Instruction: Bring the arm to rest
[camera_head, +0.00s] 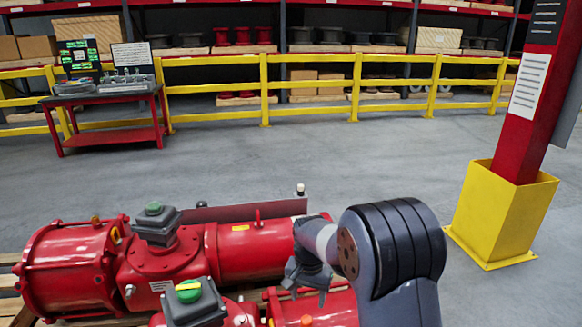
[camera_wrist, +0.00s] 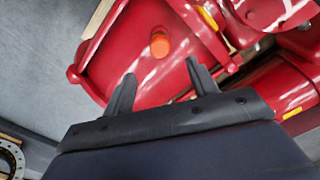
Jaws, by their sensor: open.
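My gripper (camera_head: 308,278) hangs at the end of my bent arm, over the right part of the red valve actuators (camera_head: 75,262) in the head view. In the wrist view my gripper (camera_wrist: 160,82) has two dark fingers standing apart, with nothing between them. Beyond the fingertips lies a red actuator housing (camera_wrist: 135,50) with an orange round cap (camera_wrist: 159,45). I cannot tell whether the fingers touch the housing; they appear apart from it. In the head view part of the actuator is hidden behind my arm.
A yellow post base (camera_head: 500,212) with a red column stands to the right. A yellow guard rail (camera_head: 310,86) runs across the back before shelves. The grey floor (camera_head: 330,155) between is clear.

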